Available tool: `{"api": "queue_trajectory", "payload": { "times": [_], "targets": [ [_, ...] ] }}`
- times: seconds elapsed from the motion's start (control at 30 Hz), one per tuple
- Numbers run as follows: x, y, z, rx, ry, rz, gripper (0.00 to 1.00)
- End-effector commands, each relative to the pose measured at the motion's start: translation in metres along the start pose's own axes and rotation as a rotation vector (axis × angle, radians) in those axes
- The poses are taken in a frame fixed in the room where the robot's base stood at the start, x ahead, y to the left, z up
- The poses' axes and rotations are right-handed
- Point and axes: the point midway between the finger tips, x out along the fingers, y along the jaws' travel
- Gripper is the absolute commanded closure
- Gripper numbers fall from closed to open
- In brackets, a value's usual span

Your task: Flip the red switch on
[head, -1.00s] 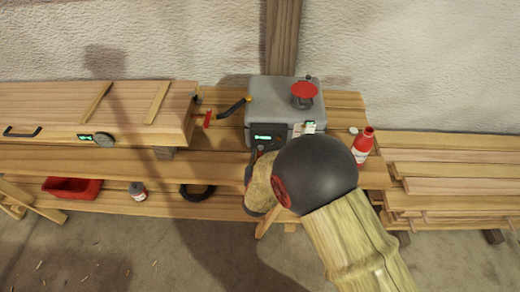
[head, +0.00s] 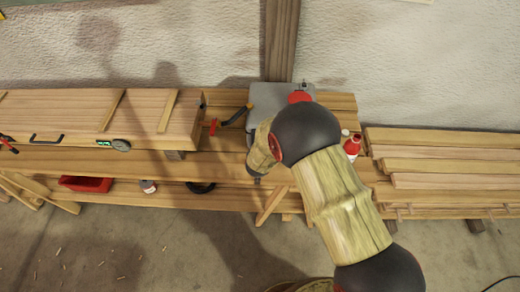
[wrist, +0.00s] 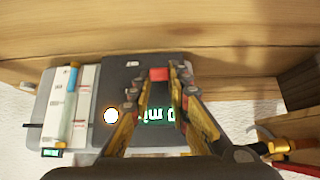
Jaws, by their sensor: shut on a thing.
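The grey box (head: 264,95) stands on the bench at the back, its front mostly hidden by my arm in the head view. In the wrist view its dark front panel (wrist: 120,78) carries a green lit display (wrist: 158,114), a glowing round light (wrist: 111,116) and the small red switch (wrist: 159,74). My gripper (wrist: 159,79) is at the panel with its fingers on either side of the red switch, shut on it. Whether the switch is on or off I cannot tell. In the head view the fingertips are hidden.
A red knob (head: 299,97) sits on top of the box, partly behind my arm. A red bottle (head: 352,147) stands to the right, stacked boards (head: 450,160) beyond. A long wooden box (head: 80,118) lies left; a black-handled lever (head: 236,115) is beside the grey box.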

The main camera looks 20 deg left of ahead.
Motion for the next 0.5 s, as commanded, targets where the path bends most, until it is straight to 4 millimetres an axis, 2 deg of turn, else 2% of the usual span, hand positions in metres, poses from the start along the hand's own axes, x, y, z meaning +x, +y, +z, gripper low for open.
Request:
{"api": "queue_trajectory", "payload": {
  "times": [0.5],
  "targets": [
    [0.0000, -0.0003, -0.0027, 0.000, -0.048, 0.000, 1.00]
  ]
}}
